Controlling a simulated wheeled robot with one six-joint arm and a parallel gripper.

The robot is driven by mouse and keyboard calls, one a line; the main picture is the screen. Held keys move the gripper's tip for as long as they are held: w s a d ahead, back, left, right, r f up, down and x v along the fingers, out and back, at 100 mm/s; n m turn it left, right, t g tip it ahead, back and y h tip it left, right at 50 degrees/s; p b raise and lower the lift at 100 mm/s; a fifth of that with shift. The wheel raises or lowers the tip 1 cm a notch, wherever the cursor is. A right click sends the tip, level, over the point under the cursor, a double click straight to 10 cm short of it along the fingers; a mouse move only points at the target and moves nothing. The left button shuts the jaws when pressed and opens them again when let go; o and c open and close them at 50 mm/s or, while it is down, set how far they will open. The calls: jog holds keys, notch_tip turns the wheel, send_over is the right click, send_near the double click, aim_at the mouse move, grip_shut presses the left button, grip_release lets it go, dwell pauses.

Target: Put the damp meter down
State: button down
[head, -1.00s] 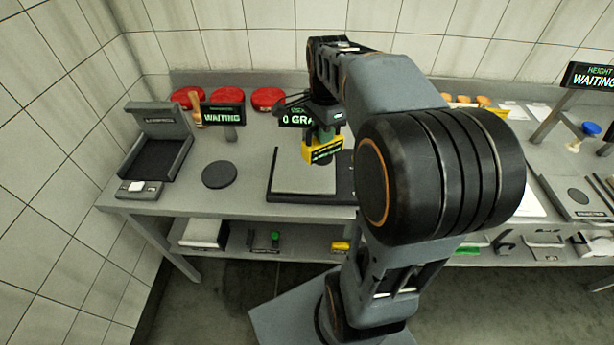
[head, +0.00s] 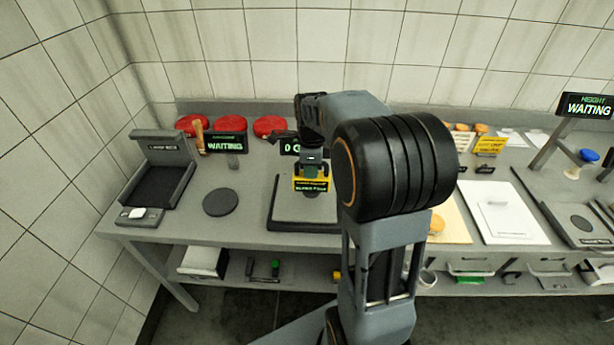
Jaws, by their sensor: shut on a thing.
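The damp meter (head: 310,186) is a yellow block with a dark face and green lettering, in the head view. My gripper (head: 312,171) is shut on it from above, and it hangs upright over or near the flat scale plate (head: 290,210). I cannot tell whether its underside touches the plate. My arm hides the right part of the scale, and the gripper hides part of the scale's display (head: 290,147).
A dark round pad (head: 220,202) lies left of the scale, with bare bench around it. A black tray (head: 158,185) stands farther left. Red cheese wheels (head: 271,126) and a WAITING sign (head: 226,145) stand behind. White boards (head: 498,212) lie right of my arm.

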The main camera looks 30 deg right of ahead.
jog(key=shift+w+a+f, duration=0.15)
jog(key=shift+w+f, duration=0.4)
jog(key=shift+f, duration=0.05)
jog(key=shift+w+f, duration=0.2)
jog(key=shift+f, duration=1.6)
